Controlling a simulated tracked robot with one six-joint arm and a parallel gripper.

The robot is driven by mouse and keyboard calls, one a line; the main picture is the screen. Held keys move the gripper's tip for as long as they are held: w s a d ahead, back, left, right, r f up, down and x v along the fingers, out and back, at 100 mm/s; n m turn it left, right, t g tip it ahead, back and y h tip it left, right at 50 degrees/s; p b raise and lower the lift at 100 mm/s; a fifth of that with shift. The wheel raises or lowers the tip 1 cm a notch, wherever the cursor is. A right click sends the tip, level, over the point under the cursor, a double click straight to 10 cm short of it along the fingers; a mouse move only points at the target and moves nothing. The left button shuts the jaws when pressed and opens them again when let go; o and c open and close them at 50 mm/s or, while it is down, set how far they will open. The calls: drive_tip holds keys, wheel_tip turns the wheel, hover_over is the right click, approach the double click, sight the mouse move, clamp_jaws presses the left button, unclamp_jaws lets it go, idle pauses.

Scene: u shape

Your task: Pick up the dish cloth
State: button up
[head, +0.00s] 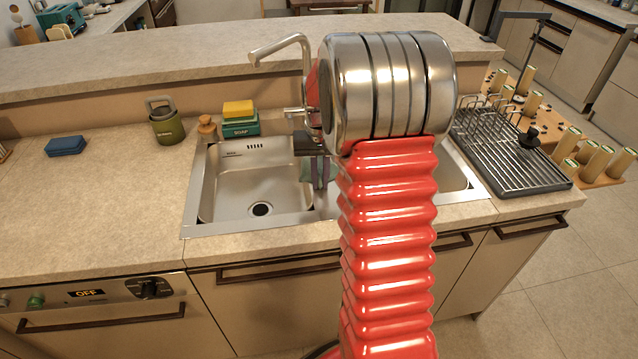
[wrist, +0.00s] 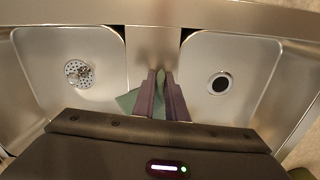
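The dish cloth is a small grey-green cloth at the divider between the two sink basins. In the wrist view the dish cloth (wrist: 127,102) shows left of my gripper's fingers, with a narrow strip between them. My gripper (wrist: 161,75) points down at the divider, its two dark purple fingers close together around that strip. In the head view my gripper (head: 320,183) is partly hidden by my red arm, and a bit of the dish cloth (head: 306,172) shows beside its fingers. Most of the cloth is hidden.
The steel sink (head: 240,190) has a drain in each basin; the faucet (head: 285,46) rises behind. A yellow sponge (head: 238,108) and green soap box (head: 241,128) stand behind the left basin. A dish rack (head: 510,150) is at right. The left counter is mostly clear.

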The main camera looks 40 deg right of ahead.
drive_tip(key=shift+c, duration=0.9)
drive_tip(key=shift+r, duration=0.15)
clamp_jaws()
wheel_tip(320, 180, up, 12)
drive_tip(key=shift+w+d+f, duration=0.2)
drive_tip(key=shift+w+d, duration=1.6)
drive_tip(key=shift+w, duration=0.3)
